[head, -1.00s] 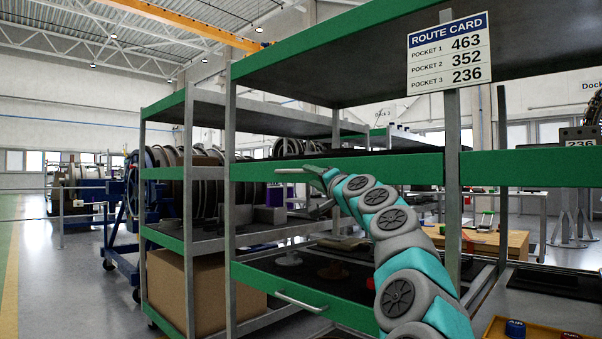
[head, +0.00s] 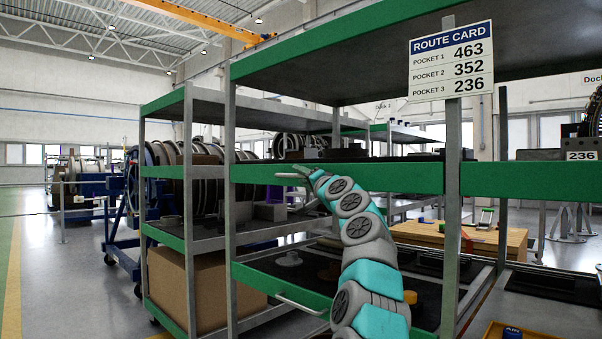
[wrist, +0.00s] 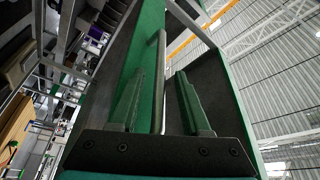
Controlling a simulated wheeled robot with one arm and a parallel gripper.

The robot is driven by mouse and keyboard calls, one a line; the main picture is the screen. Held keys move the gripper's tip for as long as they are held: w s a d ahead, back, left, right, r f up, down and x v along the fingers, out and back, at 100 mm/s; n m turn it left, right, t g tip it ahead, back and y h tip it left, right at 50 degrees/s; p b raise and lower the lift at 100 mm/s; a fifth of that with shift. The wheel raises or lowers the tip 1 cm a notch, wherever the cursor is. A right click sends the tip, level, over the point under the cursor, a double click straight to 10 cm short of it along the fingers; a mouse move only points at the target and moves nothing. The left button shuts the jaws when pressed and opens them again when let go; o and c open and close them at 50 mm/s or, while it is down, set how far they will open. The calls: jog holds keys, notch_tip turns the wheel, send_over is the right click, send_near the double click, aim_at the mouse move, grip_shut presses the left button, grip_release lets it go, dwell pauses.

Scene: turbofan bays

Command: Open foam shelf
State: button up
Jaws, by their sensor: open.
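The rack has a green-fronted upper shelf (head: 400,177) with dark items on top. A thin light grey bar handle (head: 291,175) stands out from its front. My gripper (head: 304,171) is at this handle, at the end of my teal and grey arm. In the wrist view my gripper (wrist: 160,105) is open, and the grey handle bar (wrist: 158,75) runs between its two green fingers, apart from both. A lower green-fronted shelf (head: 265,280) has its own bar handle (head: 301,303) and dark foam with round parts. I cannot tell which shelf is the foam shelf.
A route card (head: 451,60) hangs on the rack's front post (head: 452,150). A second rack with a cardboard box (head: 200,290) stands to the left. A wooden bench (head: 480,240) is behind at right. The floor (head: 70,290) at far left is clear.

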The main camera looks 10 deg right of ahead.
jog(key=shift+w+a, duration=0.1)
jog(key=shift+w, duration=0.2)
jog(key=shift+c, duration=0.3)
grip_shut()
dwell(1.1)
